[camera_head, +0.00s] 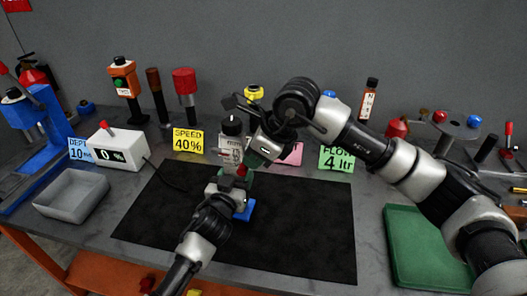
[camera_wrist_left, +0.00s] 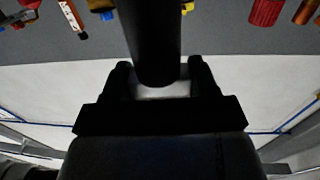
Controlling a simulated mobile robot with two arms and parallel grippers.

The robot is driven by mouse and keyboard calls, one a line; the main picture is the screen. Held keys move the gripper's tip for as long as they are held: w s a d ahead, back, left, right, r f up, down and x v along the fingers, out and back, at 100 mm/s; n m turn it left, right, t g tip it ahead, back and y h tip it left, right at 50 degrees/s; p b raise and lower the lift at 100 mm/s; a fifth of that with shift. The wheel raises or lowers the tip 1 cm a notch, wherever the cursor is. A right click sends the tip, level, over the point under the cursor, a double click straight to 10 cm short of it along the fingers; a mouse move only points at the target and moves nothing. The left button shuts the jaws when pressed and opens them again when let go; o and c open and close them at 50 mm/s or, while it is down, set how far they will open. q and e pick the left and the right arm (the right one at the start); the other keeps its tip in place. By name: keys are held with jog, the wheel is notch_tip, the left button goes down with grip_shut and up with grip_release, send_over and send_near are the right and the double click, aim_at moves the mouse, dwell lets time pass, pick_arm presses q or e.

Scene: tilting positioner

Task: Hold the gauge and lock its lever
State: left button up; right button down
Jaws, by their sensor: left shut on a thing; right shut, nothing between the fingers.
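The gauge (camera_head: 231,148) stands upright near the back of the black mat, with a black round top and a pale, marked body. A small red knob (camera_head: 241,170), perhaps the end of its lever, shows low on its right side; the lever itself is hard to make out. My left gripper (camera_head: 226,186) is at the gauge's lower front and hides part of it. In the left wrist view it is shut on a black cylinder (camera_wrist_left: 155,45), apparently part of the gauge. My right gripper (camera_head: 262,148) is shut and empty, just right of the gauge's body; contact cannot be told.
The black mat (camera_head: 290,235) is bare on the right. A grey tray (camera_head: 72,196) and a white display box (camera_head: 119,149) stand left. A green tray (camera_head: 425,250) lies right, under my right arm. Cards, including the yellow speed card (camera_head: 188,141), and several tools line the back.

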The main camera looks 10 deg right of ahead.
jog(key=shift+s+f+t, duration=0.15)
jog(key=shift+f+t, duration=0.15)
jog(key=shift+t, duration=0.2)
dwell(0.4)
notch_tip(320, 180, down, 4)
jog(key=shift+s+a+r+n+t+h, duration=0.1)
jog(key=shift+r+n+t+h, duration=0.1)
jog(key=shift+n+t+h, duration=0.4)
jog(key=shift+r, duration=0.1)
jog(key=shift+r, duration=0.7)
